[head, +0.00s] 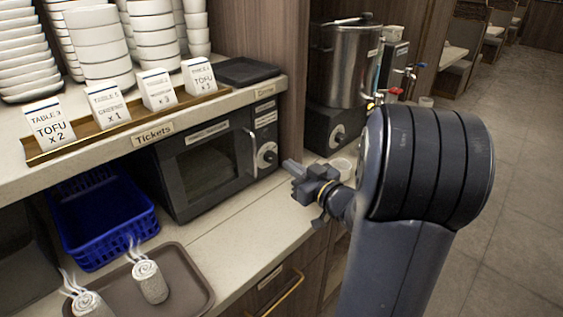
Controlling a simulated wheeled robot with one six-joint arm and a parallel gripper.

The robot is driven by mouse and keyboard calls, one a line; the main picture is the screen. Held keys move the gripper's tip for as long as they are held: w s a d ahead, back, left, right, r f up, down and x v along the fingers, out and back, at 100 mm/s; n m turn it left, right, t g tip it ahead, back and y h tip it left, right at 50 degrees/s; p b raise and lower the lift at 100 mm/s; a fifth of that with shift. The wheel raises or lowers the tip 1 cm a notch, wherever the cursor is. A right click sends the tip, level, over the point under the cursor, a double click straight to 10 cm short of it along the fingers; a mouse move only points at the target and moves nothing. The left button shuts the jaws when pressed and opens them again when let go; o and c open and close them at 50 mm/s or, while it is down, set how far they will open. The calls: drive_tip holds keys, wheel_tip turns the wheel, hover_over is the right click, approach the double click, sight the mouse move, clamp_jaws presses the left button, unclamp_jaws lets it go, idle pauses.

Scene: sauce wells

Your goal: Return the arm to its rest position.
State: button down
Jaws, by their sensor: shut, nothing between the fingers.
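My gripper (291,170) is at the end of my arm, in the middle of the head view. It is shut and empty. It hangs in the air over the front part of the counter (235,225), to the right of the black microwave (205,160) and apart from it. My large dark arm links fill the right of the picture and hide part of the floor and the counter's right end.
A brown tray (190,300) with two steaming rolled towels (149,281) lies at the front left, beside a blue basket (105,225). A shelf above holds ticket cards (157,90) and stacked white bowls (105,45). A steel pot (343,65) stands behind. Open floor (515,220) lies right.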

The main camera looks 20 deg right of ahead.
drive_tip(key=shift+v, duration=1.25)
drive_tip(key=shift+w+d, duration=0.1)
drive_tip(key=shift+d, duration=0.05)
